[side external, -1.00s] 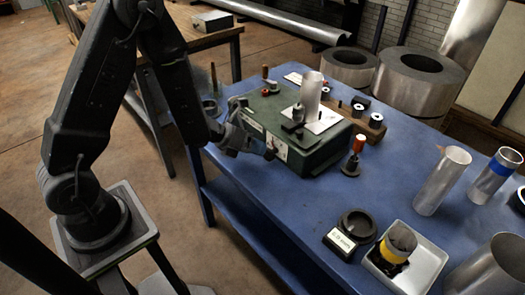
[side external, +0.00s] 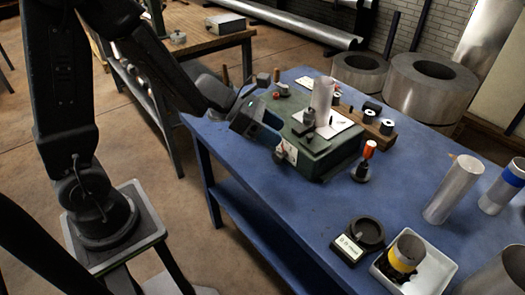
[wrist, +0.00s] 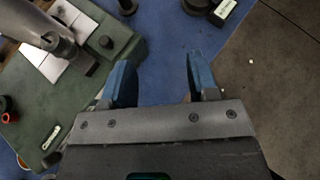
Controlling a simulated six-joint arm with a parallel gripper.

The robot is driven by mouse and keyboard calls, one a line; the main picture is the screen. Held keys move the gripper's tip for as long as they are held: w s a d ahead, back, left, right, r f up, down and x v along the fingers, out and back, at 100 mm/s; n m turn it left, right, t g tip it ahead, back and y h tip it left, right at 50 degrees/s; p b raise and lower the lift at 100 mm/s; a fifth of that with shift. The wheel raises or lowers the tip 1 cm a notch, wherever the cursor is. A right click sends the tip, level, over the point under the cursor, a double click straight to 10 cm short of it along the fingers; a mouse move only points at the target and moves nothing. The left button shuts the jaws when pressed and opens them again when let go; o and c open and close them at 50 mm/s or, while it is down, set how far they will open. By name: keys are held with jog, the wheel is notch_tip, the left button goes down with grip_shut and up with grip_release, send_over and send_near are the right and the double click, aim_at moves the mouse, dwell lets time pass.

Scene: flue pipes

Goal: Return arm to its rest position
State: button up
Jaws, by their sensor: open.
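My gripper (wrist: 160,78) is open, with two blue fingers spread apart and nothing between them in the wrist view. In the side view my gripper (side external: 268,132) is at the near left edge of the green box (side external: 326,158), partly overlapping it in the picture. Whether it touches the box is unclear. The green box also shows on the left of the wrist view (wrist: 60,100). Between the fingers I see blue table top (wrist: 165,40).
Grey rings (side external: 432,90) stand behind. Open floor lies to the left.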

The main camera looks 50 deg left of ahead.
jog(key=s+d+r+m+g+y, duration=0.1)
jog(key=s+d+r+m+g, duration=0.15)
jog(key=s+r+m, duration=0.45)
jog(key=s+d+r+m+g+y, duration=0.1)
jog(key=s+d+r+m+g, duration=0.2)
jog(key=m, duration=0.7)
jog(key=s+a+r+m+t+y, duration=0.1)
jog(key=s+a+m+t+y, duration=0.2)
jog(key=s+a+m+y, duration=0.4)
jog(key=s+m, duration=0.1)
jog(key=m, duration=0.2)
jog(key=shift+s+a, duration=0.25)
jog(key=shift+s, duration=0.1)
jog(key=shift+r+t, duration=0.1)
jog(key=shift+t, duration=0.15)
